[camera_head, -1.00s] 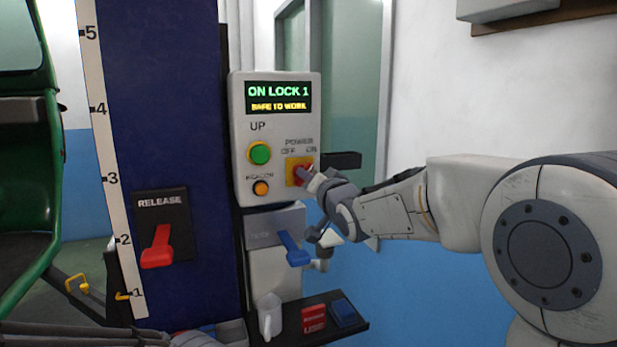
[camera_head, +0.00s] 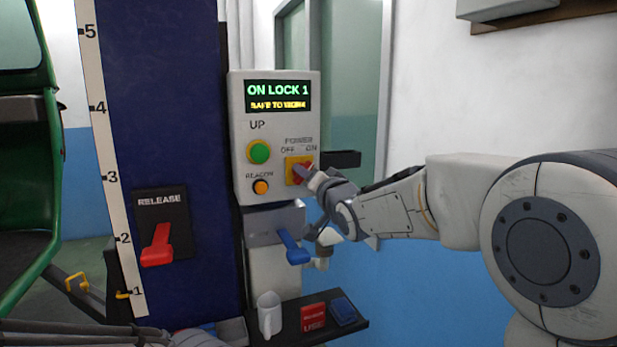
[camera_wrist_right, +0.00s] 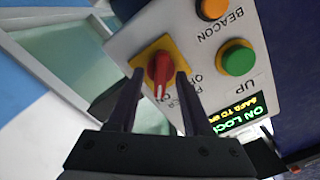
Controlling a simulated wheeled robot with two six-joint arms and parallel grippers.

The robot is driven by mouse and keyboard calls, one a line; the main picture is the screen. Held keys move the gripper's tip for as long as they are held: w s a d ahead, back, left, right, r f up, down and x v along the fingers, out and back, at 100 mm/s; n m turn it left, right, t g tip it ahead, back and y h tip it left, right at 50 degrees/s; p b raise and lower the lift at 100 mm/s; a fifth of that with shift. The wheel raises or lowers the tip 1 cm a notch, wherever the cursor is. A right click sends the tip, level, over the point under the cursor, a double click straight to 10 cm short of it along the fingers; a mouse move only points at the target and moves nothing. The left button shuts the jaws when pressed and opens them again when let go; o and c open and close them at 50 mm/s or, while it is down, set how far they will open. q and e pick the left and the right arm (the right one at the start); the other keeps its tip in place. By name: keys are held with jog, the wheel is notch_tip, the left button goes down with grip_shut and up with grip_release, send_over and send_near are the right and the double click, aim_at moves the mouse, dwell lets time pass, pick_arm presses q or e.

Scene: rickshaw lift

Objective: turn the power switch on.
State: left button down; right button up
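The power switch (camera_head: 299,169) is a red knob on a yellow plate, low on the right side of the grey control panel (camera_head: 240,190), under the labels POWER, OFF and ON. In the right wrist view the red knob (camera_wrist_right: 159,70) has a white pointer mark facing down the picture. I cannot tell which label it points at. My right gripper (camera_head: 312,178) is at the switch. Its two fingers (camera_wrist_right: 158,84) are apart on either side of the knob, with gaps showing. In the head view it partly covers the knob. My left gripper is not clearly in view.
The panel display (camera_head: 277,96) reads ON LOCK 1, SAFE TO WORK. A green UP button (camera_head: 259,152) and an orange beacon button (camera_head: 261,187) are left of the switch. A blue lever (camera_head: 293,248) and a shelf (camera_head: 357,325) are below. A red release lever (camera_head: 157,246) is on the blue column.

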jog(key=b+v, duration=0.2)
jog(key=v, duration=0.8)
jog(key=shift+s, duration=0.2)
jog(key=s+a+f+n+g+h+p, duration=0.1)
jog(key=s+a+f+n+g, duration=0.25)
jog(key=s+f, duration=0.35)
jog(key=s+a+f+n+g+h+p, duration=0.1)
jog(key=s+a+f+n+g, duration=0.1)
jog(key=s+f+g, duration=0.5)
jog(key=s+d+f+n+g+h+p, duration=0.1)
jog(key=s+f+n+g, duration=0.2)
jog(key=s, duration=0.6)
jog(key=s+d+f+n+g+h+p, duration=0.1)
jog(key=s+f+n+g, duration=0.2)
jog(key=s+f, duration=0.5)
jog(key=shift+s+g, duration=0.35)
jog(key=shift+s, duration=0.45)
jog(key=shift+n, duration=0.25)
